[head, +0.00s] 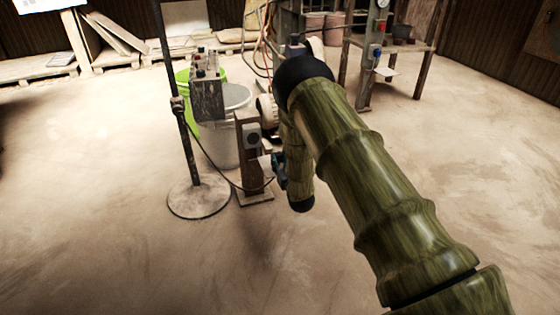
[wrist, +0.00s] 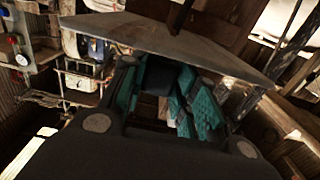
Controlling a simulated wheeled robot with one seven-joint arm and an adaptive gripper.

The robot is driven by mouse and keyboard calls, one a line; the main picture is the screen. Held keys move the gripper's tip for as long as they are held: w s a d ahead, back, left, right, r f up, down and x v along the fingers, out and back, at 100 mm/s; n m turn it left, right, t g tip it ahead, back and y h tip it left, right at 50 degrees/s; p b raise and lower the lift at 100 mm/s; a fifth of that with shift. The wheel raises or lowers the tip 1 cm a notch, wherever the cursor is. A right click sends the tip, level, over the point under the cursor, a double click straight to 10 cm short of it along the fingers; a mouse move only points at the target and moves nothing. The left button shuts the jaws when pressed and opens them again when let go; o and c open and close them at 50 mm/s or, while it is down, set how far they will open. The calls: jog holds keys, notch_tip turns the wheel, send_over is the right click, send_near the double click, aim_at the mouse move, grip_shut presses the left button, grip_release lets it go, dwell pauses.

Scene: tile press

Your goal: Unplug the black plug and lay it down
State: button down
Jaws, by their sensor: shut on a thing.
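My gripper (head: 279,170) is low beside a short wooden post (head: 240,165), on its right side. In the wrist view its teal-padded fingers are closed around a black block, which looks like the black plug (wrist: 158,78). A grey box with a round dark face, apparently a socket (head: 252,136), is on the post's upper part, above and left of the fingers. A thin black cable (head: 222,177) sags from the pole stand towards the gripper. The plug is mostly hidden by fingers in the head view, and I cannot tell whether it touches a socket.
A pole stand with a round base (head: 198,197) is left of the post. A grey control box (head: 207,95), a white bucket (head: 222,140) and a green bucket (head: 184,88) are behind. A grey plate (wrist: 215,55) crosses the wrist view. Front floor is clear.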

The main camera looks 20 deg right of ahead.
jog(key=c, duration=1)
grip_release()
jog(key=shift+s+r, duration=0.1)
jog(key=shift+r, duration=0.05)
jog(key=shift+s+r+p, duration=1.3)
jog(key=shift+r+p, duration=0.05)
jog(key=shift+p, duration=0.6)
jog(key=s+r+p, duration=0.4)
jog(key=s+p, duration=0.1)
jog(key=shift+s, duration=0.15)
jog(key=shift+d, duration=0.1)
